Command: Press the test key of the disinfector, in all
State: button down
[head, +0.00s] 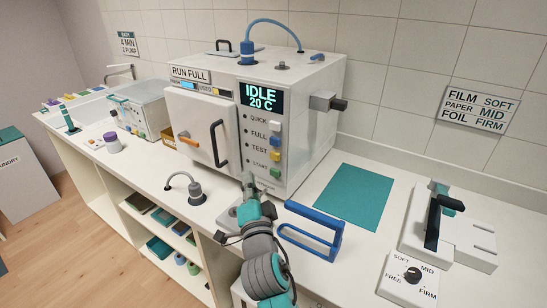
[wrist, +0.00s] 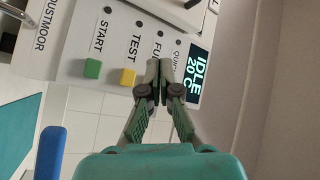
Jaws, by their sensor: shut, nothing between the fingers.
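The disinfector (head: 300,100) is a white cabinet on the counter. Its display (head: 260,98) reads IDLE 20 C. Below are keys labelled QUICK, FULL, TEST and START. The test key (head: 275,155) is yellow; it also shows in the wrist view (wrist: 128,77). The green start key (head: 274,169) is below it. In the wrist view, my gripper (wrist: 159,66) is shut and empty, its tips just right of the yellow key, over the area by the FULL label. The blue key is hidden there. I cannot tell whether the tips touch the panel. In the head view my gripper (head: 250,182) is low before the cabinet.
A blue frame (head: 308,230) stands right of my arm, near a teal mat (head: 355,196). A grey fitting with a hooked tube (head: 194,191) is left of it. The disinfector door (head: 195,125) is closed. A sealer (head: 450,230) and dial box (head: 408,281) are at right.

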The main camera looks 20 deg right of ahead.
jog(key=shift+w+d, duration=0.75)
jog(key=shift+d, duration=0.3)
jog(key=shift+w+d, duration=0.8)
jog(key=shift+d, duration=0.25)
jog(key=shift+w+d, duration=0.75)
jog(key=shift+d, duration=0.3)
jog(key=shift+d, duration=0.15)
jog(key=shift+w+d, duration=0.2)
jog(key=shift+w+d, duration=0.3)
jog(key=shift+d, duration=0.1)
jog(key=shift+s+a, duration=0.1)
jog(key=shift+a, duration=0.05)
jog(key=shift+s+a, duration=0.45)
jog(key=shift+a, duration=0.1)
dwell(0.3)
jog(key=shift+s+a, duration=0.75)
jog(key=shift+a, duration=0.3)
jog(key=shift+s+a, duration=0.7)
jog(key=shift+a, duration=0.3)
